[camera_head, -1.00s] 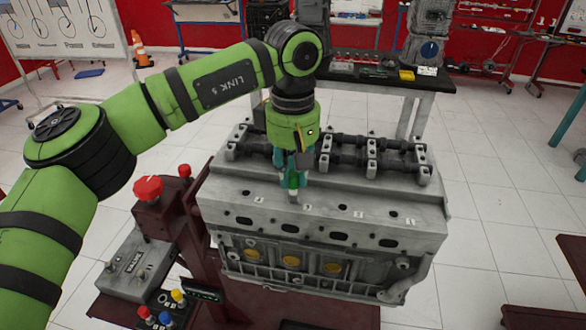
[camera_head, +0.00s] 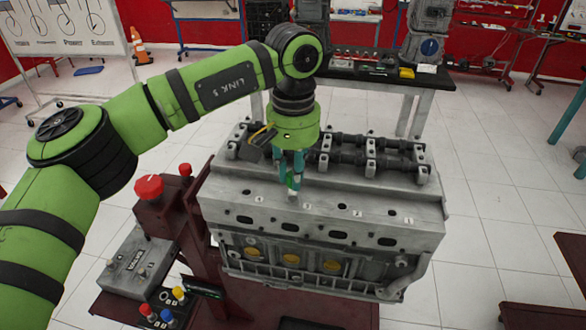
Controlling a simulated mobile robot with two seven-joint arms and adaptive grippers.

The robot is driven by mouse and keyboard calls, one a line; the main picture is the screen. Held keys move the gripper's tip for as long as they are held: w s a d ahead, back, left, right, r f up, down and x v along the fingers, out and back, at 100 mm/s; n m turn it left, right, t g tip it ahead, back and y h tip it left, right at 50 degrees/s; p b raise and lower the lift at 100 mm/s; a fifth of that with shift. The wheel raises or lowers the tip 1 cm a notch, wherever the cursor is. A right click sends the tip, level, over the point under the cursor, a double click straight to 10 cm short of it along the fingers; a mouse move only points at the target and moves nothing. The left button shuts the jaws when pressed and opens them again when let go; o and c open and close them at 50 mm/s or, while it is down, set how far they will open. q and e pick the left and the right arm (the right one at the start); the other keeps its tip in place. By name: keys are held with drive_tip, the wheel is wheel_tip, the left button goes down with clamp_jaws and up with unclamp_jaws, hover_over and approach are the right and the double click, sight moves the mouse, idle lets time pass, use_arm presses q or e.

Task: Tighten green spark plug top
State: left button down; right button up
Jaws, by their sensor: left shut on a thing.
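My left gripper (camera_head: 290,174) points down over the engine block (camera_head: 330,218), with its teal fingers around a small green spark plug top (camera_head: 292,180). A whitish lower part of the plug shows just below the fingertips, at the block's upper face between the marks 4 and 3. The fingers are shut on it and hide most of it. Whether the plug is fully seated cannot be seen. My right gripper is not in view.
The camshaft row (camera_head: 370,156) runs along the block's back, close to the gripper. A red button (camera_head: 149,187) and a control box (camera_head: 135,267) stand at the left. A black-topped bench (camera_head: 385,72) is behind. Open floor lies to the right.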

use_arm(q)
drive_tip(key=shift+m, duration=0.6)
drive_tip(key=c, duration=1.1)
unclamp_jaws()
drive_tip(key=shift+o, duration=0.2)
wheel_tip(320, 180, up, 12)
